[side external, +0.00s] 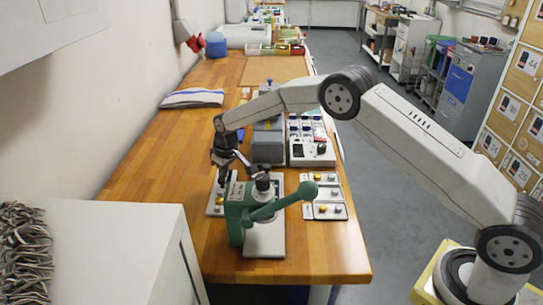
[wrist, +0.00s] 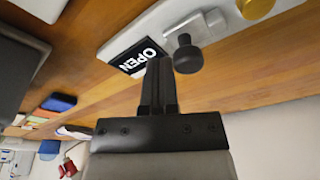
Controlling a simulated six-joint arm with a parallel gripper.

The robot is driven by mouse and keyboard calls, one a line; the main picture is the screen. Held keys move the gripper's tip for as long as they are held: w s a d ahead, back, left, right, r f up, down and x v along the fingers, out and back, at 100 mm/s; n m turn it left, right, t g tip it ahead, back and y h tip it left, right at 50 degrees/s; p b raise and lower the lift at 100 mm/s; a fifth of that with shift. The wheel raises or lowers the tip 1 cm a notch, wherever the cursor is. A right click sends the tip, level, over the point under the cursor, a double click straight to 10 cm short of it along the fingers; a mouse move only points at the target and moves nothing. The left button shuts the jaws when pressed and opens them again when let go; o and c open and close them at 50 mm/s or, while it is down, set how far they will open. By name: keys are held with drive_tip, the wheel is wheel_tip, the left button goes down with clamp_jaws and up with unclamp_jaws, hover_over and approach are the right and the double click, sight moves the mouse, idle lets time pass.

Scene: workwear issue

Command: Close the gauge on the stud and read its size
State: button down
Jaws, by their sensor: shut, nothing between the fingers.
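My gripper (wrist: 157,62) is shut and empty, its two dark fingers together in the wrist view. Just beyond the fingertips is a black panel (wrist: 139,56) reading "OPEN", on a pale plate. Beside it a round black knob (wrist: 187,58) stands on a grey block, just right of the fingertips and apart from them. A gold stud (wrist: 256,8) is cut by the top edge. These look like the gauge and its stud. In the side view my gripper (side external: 222,182) points down over a pale plate (side external: 213,210), behind the green press; the fingertip gap there is unclear.
The green hand press (side external: 240,207) with its long lever stands close in front of my gripper. A second plate with yellow and grey studs (side external: 327,210) lies to the right. A grey box (side external: 268,141) and a control panel (side external: 311,152) stand behind.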

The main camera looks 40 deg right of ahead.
sight(225, 185)
drive_tip(key=shift+s+a, duration=0.95)
idle(1.9)
drive_tip(key=shift+w+d, duration=0.45)
idle(0.4)
drive_tip(key=shift+r, duration=0.15)
wheel_tip(225, 185, up, 8)
idle(1.3)
drive_tip(key=shift+s, duration=0.1)
drive_tip(key=s+d+m, duration=0.1)
drive_tip(key=s+d, duration=0.3)
drive_tip(key=s, duration=1.2)
drive_tip(key=s+d+m, duration=0.2)
drive_tip(key=s+d, duration=0.2)
drive_tip(key=s, duration=1.3)
drive_tip(key=shift+s+f+h, duration=0.2)
drive_tip(key=shift+h, duration=0.1)
